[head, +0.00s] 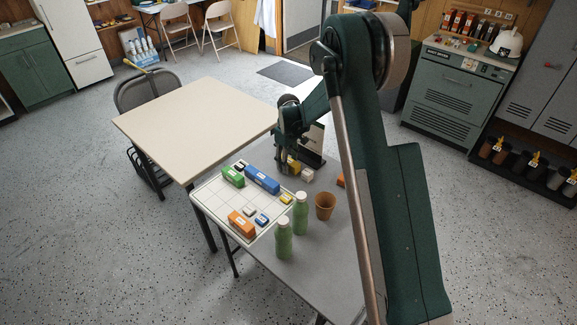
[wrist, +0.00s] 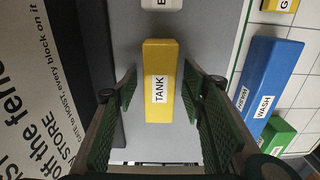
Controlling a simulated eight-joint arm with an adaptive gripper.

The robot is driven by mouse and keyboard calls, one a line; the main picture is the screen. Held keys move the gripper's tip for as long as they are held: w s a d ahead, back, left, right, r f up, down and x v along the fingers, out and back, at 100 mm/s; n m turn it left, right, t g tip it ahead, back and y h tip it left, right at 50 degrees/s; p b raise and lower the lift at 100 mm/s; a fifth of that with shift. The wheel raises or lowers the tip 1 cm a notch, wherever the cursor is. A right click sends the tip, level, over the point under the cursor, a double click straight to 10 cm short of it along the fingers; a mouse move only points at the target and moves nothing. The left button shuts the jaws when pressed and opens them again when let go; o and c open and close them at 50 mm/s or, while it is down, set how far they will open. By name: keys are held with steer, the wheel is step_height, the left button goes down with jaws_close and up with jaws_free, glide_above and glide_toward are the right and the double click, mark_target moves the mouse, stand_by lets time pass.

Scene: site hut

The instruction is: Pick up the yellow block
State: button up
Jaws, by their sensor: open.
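The yellow block (wrist: 163,82), a long bar labelled TANK, lies on the grey table in the wrist view. My gripper (wrist: 160,88) is open, with one green ribbed finger on each side of the block and gaps to it. In the head view my gripper (head: 290,157) is low over the table's far end. The yellow block (head: 293,167) is partly hidden by it there. A smaller yellow block (head: 286,199) lies on the white gridded tray (head: 208,207); a corner of it shows in the wrist view (wrist: 287,5).
Blue (head: 262,179), green (head: 233,176) and orange (head: 241,223) blocks lie on the tray. Two green bottles (head: 284,240) and a brown cup (head: 324,206) stand nearby. A dark-based printed sign (wrist: 40,100) is close on the left.

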mark_target(289, 160)
stand_by(0.6)
steer(key=c, duration=1)
steer(key=shift+r+p, duration=0.75)
steer(key=shift+r, duration=4.2)
